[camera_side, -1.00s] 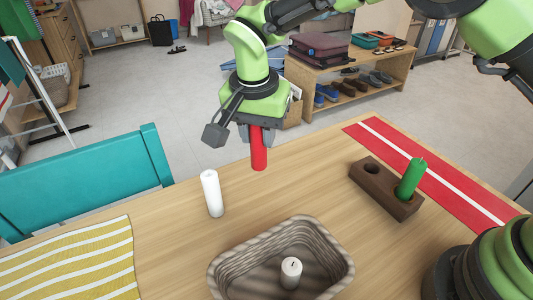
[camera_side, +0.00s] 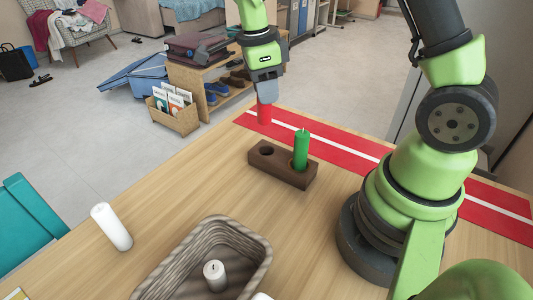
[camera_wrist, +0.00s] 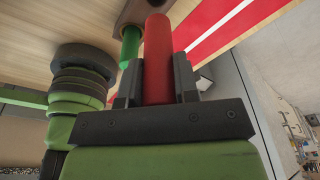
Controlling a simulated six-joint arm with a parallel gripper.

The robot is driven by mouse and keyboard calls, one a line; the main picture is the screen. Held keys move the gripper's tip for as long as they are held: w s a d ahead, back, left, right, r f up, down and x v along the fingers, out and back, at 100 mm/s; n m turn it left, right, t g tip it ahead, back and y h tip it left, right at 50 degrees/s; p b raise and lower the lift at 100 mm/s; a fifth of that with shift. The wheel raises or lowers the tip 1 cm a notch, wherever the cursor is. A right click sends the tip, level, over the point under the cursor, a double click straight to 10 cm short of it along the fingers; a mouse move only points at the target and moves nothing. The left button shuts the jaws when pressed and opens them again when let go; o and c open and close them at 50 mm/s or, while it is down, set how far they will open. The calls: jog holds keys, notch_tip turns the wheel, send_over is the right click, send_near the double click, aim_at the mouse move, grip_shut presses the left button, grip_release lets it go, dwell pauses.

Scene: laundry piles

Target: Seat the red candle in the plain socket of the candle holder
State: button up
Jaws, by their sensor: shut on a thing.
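My gripper (camera_side: 266,92) is shut on the red candle (camera_side: 264,114), which hangs roughly upright between the fingers. In the side view the candle's lower end appears over the red runner, behind the candle holder; its exact height is unclear. The candle holder (camera_side: 285,172) is a dark brown block on the table. Its left socket (camera_side: 266,151) is empty, and a green candle (camera_side: 301,150) stands in the right one. In the wrist view the red candle (camera_wrist: 157,45) sticks out past the fingers, with the green candle (camera_wrist: 131,45) beside it and part of the holder behind.
A red runner (camera_side: 355,155) with a white stripe lies along the table's far side. A woven basket (camera_side: 262,262) at the front holds another white candle (camera_side: 214,275). The wooden table between basket and holder is clear.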

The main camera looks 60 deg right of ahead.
jog(key=f, duration=0.9)
jog(key=shift+s+d+f, duration=0.15)
jog(key=shift+s+f, duration=0.05)
jog(key=shift+f, duration=0.2)
jog(key=o, duration=0.9)
jog(key=shift+f, duration=0.15)
